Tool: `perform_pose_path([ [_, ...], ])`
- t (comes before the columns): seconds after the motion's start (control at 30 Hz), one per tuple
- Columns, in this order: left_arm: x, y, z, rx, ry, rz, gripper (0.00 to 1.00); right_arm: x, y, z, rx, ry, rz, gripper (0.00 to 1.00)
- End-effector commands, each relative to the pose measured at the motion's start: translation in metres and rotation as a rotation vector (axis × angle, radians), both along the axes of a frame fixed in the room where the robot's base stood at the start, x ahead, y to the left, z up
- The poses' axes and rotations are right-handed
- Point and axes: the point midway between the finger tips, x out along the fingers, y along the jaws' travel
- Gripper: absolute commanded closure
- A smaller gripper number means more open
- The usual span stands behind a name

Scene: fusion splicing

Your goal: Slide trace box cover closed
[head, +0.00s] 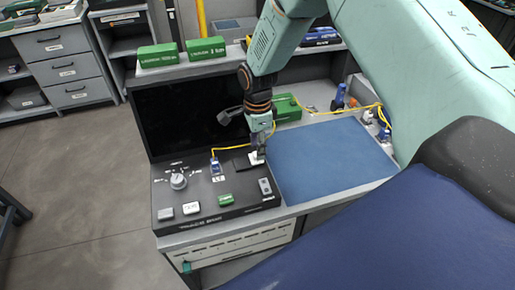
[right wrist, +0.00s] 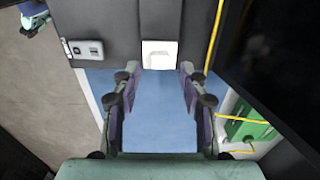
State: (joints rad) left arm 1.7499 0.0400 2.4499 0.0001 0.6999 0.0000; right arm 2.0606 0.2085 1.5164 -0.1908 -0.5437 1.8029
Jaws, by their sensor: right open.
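The trace box (head: 165,195) is a dark console with a knob, buttons and an upright black screen behind. A small flat black patch (head: 241,163) on its top, beside a white tab (head: 257,159), looks like the sliding cover; how far it is closed I cannot tell. My right gripper (head: 261,152) points down at the tab, at the box's right side. In the right wrist view its fingers are open, with the white tab (right wrist: 158,53) just beyond the fingertips and between their lines. Contact is not clear. My left gripper is not in view.
A blue mat (head: 325,160) lies right of the box. A yellow cable (head: 231,148) runs to a blue plug (head: 215,167) on the box. Green boxes (head: 206,48) stand on the shelf above, and another green box (head: 287,107) sits behind the mat. Several small tools stand at the right.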

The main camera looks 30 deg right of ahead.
Motion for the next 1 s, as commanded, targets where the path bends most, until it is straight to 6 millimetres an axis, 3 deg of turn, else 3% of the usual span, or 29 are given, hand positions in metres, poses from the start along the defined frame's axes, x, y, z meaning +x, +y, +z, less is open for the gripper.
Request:
perform_pose_path([
  [0.3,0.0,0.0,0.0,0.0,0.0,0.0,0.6,0.001,0.0,0.067,0.0,-0.005,-0.001,0.57],
  [0.5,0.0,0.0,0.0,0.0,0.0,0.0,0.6,0.001,0.001,0.093,-0.001,-0.002,-0.001,0.57],
  [1.0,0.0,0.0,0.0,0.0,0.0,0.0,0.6,0.001,0.001,0.102,0.0,-0.001,-0.001,0.57],
])
